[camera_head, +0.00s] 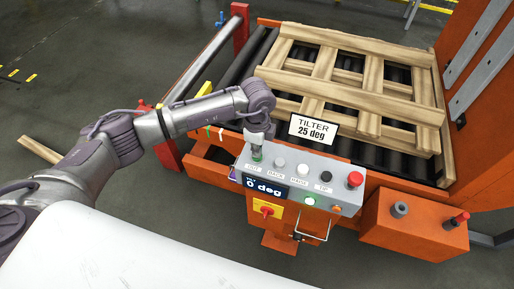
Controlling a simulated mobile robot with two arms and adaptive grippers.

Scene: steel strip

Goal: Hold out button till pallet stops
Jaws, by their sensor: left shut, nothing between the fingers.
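The grey control panel (297,182) faces me at the front of the orange tilter. The green OUT button (257,155) is at its left end. My left gripper (257,150) is shut and empty, pointing down at the OUT button with its tips at or on it. Whether the button is pressed in cannot be told. The wooden pallet (345,93) lies on the dark rollers behind the panel, beside the orange upright. The panel's display (264,189) reads 0 deg. My right gripper is not in view.
A red mushroom button (354,180) is at the panel's right end. An orange box (415,222) with a red-topped switch sits right. A loose wooden board (39,150) lies on the floor at left.

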